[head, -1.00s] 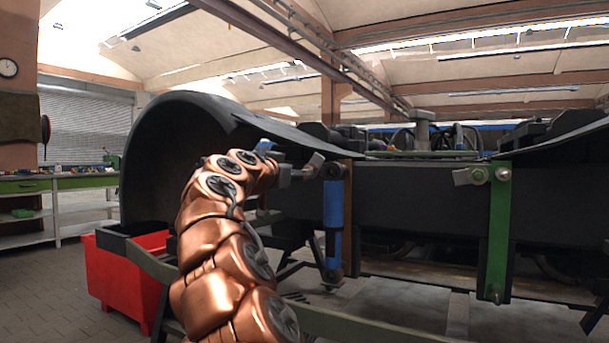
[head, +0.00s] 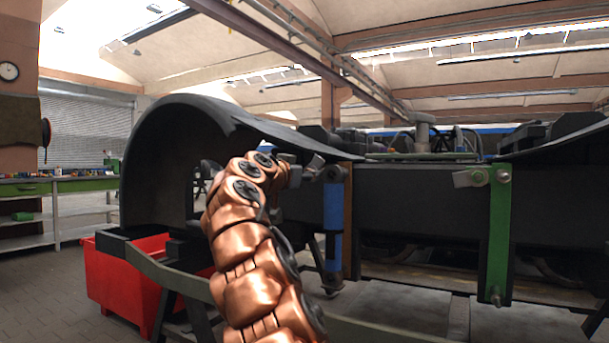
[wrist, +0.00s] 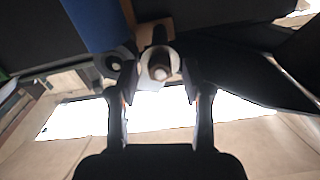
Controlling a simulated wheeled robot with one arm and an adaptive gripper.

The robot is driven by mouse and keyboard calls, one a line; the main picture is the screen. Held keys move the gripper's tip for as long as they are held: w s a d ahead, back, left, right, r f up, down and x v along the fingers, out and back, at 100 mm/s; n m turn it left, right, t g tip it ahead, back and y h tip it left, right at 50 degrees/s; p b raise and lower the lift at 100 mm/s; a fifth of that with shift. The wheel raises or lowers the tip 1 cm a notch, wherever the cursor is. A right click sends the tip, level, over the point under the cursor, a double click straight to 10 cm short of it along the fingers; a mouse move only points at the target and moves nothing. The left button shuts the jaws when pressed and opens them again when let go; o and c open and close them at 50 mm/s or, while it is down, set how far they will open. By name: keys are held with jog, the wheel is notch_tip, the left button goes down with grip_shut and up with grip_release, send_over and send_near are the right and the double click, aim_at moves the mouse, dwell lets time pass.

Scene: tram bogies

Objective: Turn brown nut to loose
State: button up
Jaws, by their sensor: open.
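A round nut or bolt end (wrist: 159,66), greyish brown with a bright face, shows in the wrist view between and just beyond my fingertips. My gripper (wrist: 161,98) is open, with one finger on each side of it; I cannot tell whether either finger touches it. In the head view my gripper (head: 312,168) is at the upper mount of the blue damper (head: 333,218), and the nut is too small or hidden to make out there. The blue damper also shows at the top left of the wrist view (wrist: 88,22).
The dark bogie frame (head: 425,208) fills the right side, with a green bracket (head: 499,235) on it. A curved dark cover (head: 165,130) arches behind my arm. A red bin (head: 118,280) stands at lower left. Open floor lies at far left.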

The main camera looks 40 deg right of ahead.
grip_shut()
dwell(0.5)
jog(key=n+p, duration=2.6)
jog(key=p, duration=0.1)
jog(key=shift+n, duration=0.3)
jog(key=shift+f, duration=0.1)
grip_release()
